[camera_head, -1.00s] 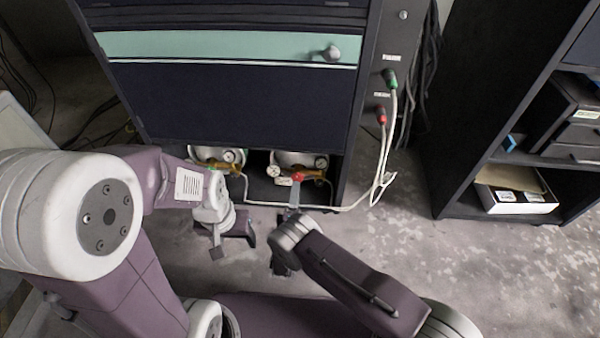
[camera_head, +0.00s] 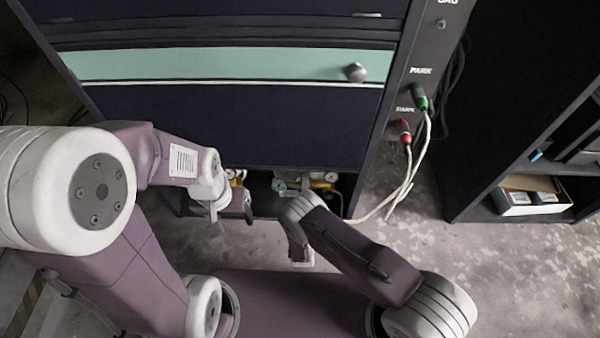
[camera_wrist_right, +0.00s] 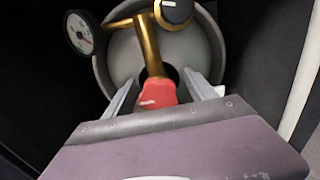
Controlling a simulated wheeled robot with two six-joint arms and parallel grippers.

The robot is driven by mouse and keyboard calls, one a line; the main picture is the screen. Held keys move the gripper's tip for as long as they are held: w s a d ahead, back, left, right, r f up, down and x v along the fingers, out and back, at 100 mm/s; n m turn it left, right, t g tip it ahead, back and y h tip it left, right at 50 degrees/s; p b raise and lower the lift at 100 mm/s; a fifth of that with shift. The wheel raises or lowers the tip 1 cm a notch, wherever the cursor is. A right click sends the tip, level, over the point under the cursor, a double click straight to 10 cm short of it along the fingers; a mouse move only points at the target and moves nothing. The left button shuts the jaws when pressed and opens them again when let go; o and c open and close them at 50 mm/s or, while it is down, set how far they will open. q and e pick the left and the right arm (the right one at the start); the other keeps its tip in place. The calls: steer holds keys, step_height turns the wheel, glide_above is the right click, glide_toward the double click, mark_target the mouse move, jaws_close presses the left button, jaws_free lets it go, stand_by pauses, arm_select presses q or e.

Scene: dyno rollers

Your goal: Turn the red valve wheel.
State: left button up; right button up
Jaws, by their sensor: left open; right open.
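The red valve wheel (camera_wrist_right: 157,95) shows in the right wrist view on a brass stem, in front of a pale round tank (camera_wrist_right: 208,45). My right gripper (camera_wrist_right: 159,80) is open, with one finger on each side of the wheel; whether either finger touches it I cannot tell. In the head view, my right wrist hides the wheel, and the gripper reaches into the low opening of the dark cabinet (camera_head: 230,125). My left gripper (camera_head: 232,213) is open and empty in front of the left part of that opening.
A gauge (camera_wrist_right: 79,33) and a dark knob (camera_wrist_right: 175,10) sit close above the wheel. Pale cables (camera_head: 408,185) hang from green and red plugs on the cabinet's right side. A dark shelf (camera_head: 478,205) stands to the right, with bare floor before it.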

steer(key=shift+w, duration=0.15)
steer(key=c, duration=1.4)
steer(key=n+p, duration=0.1)
steer(key=n, duration=0.2)
steer(key=shift+r, duration=0.1)
steer(key=n+p, duration=0.1)
steer(key=n, duration=0.3)
steer(key=shift+n, duration=0.3)
steer(key=n, duration=0.3)
steer(key=shift+n, duration=0.3)
steer(key=shift+n+p, duration=0.35)
steer(key=shift+n, duration=1.55)
